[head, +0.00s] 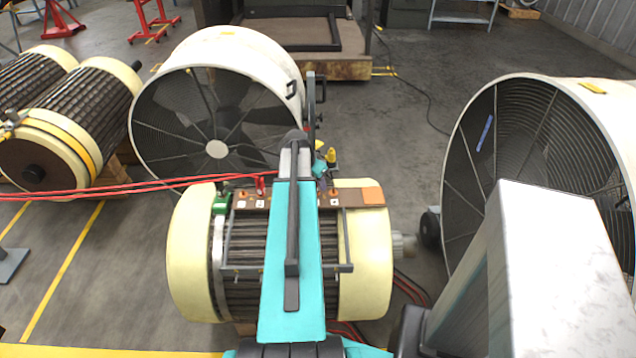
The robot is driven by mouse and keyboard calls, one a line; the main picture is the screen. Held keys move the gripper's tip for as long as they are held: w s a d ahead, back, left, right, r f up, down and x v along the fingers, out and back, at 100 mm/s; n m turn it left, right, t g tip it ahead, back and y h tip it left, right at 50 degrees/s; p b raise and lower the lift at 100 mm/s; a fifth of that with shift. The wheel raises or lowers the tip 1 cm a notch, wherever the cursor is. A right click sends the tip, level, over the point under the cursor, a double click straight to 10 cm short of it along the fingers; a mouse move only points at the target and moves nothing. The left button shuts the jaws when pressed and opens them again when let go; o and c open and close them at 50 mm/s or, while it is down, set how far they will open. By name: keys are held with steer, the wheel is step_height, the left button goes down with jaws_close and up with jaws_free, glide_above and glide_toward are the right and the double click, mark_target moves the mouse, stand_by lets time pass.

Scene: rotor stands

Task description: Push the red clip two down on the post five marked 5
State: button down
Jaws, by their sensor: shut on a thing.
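A brown terminal board (352,197) lies across the top of a cream-ended motor rotor (365,265). A red clip (260,185) stands at the left part of the board, near small white labels. I cannot tell its number. Red cables (150,184) run in from the left toward it, and one passes behind my teal arm. My arm covers the middle of the board, the posts there and my gripper's fingers. The number 5 cannot be read, so post five cannot be picked out. What my gripper holds is hidden.
A green clip (221,204) sits left on the rotor. A yellow-topped piece (331,157) stands just right of my arm. Large round fans stand behind (235,55) and at the right (560,85). More rotors (85,110) lie at the left. Open floor shows between the fans.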

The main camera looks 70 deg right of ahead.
steer(key=shift+f, duration=0.2)
steer(key=c, duration=1.5)
jaws_free()
steer(key=shift+o, duration=0.2)
steer(key=shift+r, duration=0.2)
steer(key=b+v, duration=0.2)
steer(key=v, duration=1.1)
steer(key=shift+r, duration=0.2)
steer(key=shift+a, duration=0.2)
